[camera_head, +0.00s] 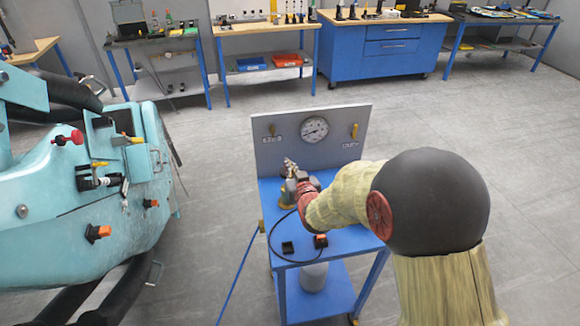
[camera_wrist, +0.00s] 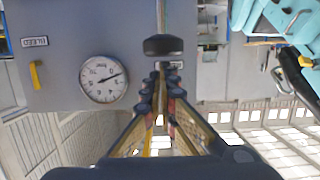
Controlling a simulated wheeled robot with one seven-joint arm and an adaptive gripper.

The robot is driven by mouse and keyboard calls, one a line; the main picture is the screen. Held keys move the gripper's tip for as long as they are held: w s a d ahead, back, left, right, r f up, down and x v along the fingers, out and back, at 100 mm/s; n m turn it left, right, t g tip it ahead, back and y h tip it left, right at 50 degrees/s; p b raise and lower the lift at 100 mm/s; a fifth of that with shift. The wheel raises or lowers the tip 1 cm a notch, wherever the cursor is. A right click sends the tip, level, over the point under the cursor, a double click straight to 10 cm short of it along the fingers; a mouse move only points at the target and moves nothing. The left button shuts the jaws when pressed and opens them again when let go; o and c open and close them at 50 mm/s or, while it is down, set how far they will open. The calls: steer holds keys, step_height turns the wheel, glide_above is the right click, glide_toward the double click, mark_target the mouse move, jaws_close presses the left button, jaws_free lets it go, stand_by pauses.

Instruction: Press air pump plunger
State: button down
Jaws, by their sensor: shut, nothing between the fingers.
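The plunger shows in the wrist view as a black knob (camera_wrist: 163,45) on a thin metal rod (camera_wrist: 161,15). My gripper (camera_wrist: 160,72) is shut and empty, with its fingertips right by the knob; I cannot tell whether they touch it. In the camera_head view my gripper (camera_head: 290,166) is over the left part of the blue cart (camera_head: 345,240), in front of the grey panel (camera_head: 275,155). My gripper and arm mostly hide the pump there, and only a yellowish base (camera_head: 285,196) shows below.
The panel carries a round gauge (camera_head: 314,129), also in the wrist view (camera_wrist: 104,79), and yellow handles (camera_head: 355,130). A black cable and an orange-topped switch (camera_head: 320,240) are on the cart. A turquoise machine (camera_head: 80,200) stands left. Workbenches line the back; open floor lies right.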

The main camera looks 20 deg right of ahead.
step_height(320, 180, down, 6)
steer(key=b, duration=0.5)
steer(key=shift+s+b, duration=0.1)
steer(key=shift+b, duration=0.2)
